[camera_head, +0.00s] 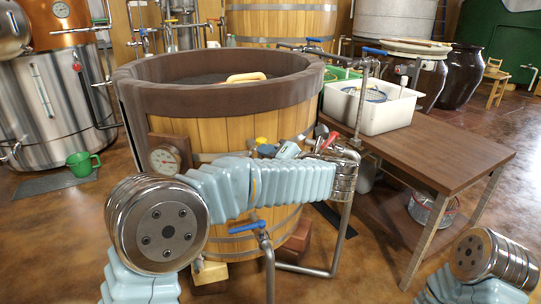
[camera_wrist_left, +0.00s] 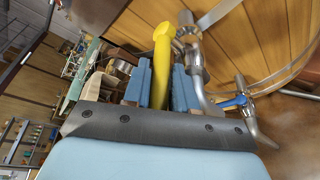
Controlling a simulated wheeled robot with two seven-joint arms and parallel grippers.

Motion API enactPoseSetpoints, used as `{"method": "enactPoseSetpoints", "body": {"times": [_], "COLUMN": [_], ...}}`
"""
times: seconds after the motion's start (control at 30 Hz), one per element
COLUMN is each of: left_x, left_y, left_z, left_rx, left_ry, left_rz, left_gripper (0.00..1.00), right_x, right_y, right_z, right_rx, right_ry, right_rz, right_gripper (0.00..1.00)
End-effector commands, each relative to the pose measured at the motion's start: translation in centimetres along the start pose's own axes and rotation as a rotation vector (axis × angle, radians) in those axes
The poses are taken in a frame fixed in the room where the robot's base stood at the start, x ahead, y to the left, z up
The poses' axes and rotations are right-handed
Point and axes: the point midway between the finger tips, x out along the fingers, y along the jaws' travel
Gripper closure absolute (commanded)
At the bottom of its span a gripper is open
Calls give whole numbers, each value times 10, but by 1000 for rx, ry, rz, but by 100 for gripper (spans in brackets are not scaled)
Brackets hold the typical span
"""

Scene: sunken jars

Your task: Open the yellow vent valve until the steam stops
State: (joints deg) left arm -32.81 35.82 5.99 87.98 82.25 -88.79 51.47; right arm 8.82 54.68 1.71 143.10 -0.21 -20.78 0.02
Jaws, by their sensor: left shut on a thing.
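The yellow vent valve handle (camera_head: 260,141) shows as a small piece at the front of the wooden vat, just above my left arm. In the left wrist view the yellow handle (camera_wrist_left: 161,62) is a long bar running between the two blue fingers of my left gripper (camera_wrist_left: 161,88). The fingers are shut on it. In the head view my left gripper (camera_head: 270,150) is small and partly hidden by my own arm. The valve's pipe fitting (camera_wrist_left: 190,30) is beside the handle's far end. My right gripper is outside the views. I see no clear steam.
The wooden vat (camera_head: 235,130) has a dark rim and a pressure gauge (camera_head: 165,160). A blue-handled valve (camera_head: 247,227) stands low in front. A brown table (camera_head: 440,150) with a white tub (camera_head: 372,112) is at the right.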

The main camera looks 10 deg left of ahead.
Motion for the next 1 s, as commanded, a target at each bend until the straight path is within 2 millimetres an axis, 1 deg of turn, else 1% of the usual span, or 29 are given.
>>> {"method": "enactPoseSetpoints", "body": {"times": [0.13,0.17,0.2,0.27,0.5,0.57,0.63,0.77,1.0], "left_x": [0,0,0,0,0,-3,-10,-36,-95], "left_y": [-1,-1,-1,0,0,0,-1,-2,-2], "left_z": [0,0,0,0,0,0,0,0,0], "left_rx": [1,1,1,1,0,0,-1,-1,0], "left_ry": [-3,-3,-2,-2,-2,-3,-4,-6,-6], "left_rz": [-2,-2,-2,-1,-1,-1,-1,-3,-3], "left_gripper": [100,69,63,54,53,53,53,53,53], "right_x": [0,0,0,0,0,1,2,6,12], "right_y": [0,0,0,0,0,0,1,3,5], "right_z": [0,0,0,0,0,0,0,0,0], "right_rx": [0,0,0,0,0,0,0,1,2], "right_ry": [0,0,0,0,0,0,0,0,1], "right_rz": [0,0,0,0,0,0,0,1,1], "right_gripper": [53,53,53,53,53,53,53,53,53]}}
